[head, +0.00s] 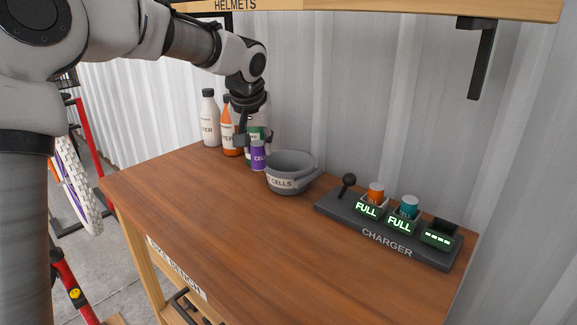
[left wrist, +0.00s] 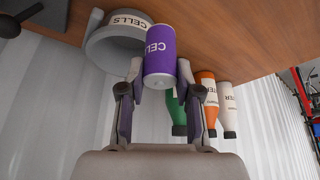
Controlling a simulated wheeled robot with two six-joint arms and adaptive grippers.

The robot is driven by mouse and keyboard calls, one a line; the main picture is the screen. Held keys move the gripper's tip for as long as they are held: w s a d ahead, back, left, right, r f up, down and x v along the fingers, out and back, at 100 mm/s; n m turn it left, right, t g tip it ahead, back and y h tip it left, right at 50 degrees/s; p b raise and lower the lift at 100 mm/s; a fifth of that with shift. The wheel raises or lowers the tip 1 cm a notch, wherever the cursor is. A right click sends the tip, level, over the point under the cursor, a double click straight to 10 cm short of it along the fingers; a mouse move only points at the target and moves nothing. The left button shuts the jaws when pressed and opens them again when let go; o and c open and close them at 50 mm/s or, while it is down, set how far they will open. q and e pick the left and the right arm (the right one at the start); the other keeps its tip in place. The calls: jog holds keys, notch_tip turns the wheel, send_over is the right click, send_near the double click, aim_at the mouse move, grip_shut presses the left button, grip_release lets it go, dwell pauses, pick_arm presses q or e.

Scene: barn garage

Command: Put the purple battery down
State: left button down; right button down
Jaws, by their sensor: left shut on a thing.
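The purple battery (head: 258,156), marked CELLS, is upright at the back left of the wooden bench, just left of the grey bowl. It also shows in the left wrist view (left wrist: 160,52). My left gripper (head: 254,138) is shut on it from above and behind, with a finger on each side. The battery's base is at or very close to the bench top; I cannot tell whether it touches. My right gripper is not in view.
The grey CELLS bowl (head: 291,172) stands close beside the battery. White (head: 209,120), orange (head: 228,135) and green bottles (left wrist: 178,118) stand behind. The charger (head: 385,232) at right holds an orange cell (head: 376,191) and a teal cell (head: 409,205). The bench's front middle is clear.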

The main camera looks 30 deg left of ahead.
pick_arm(q)
jog(key=w+d+p, duration=0.2)
jog(key=w, duration=0.8)
jog(key=f, duration=0.2)
jog(key=f+b, duration=0.1)
jog(key=f, duration=0.1)
jog(key=f+b, duration=0.1)
jog(key=f, duration=0.1)
jog(key=shift+s+f, duration=0.25)
jog(key=shift+w+f, duration=0.3)
jog(key=shift+w, duration=0.05)
jog(key=shift+s, duration=0.15)
jog(key=shift+f, duration=0.55)
jog(key=c, duration=0.8)
grip_release()
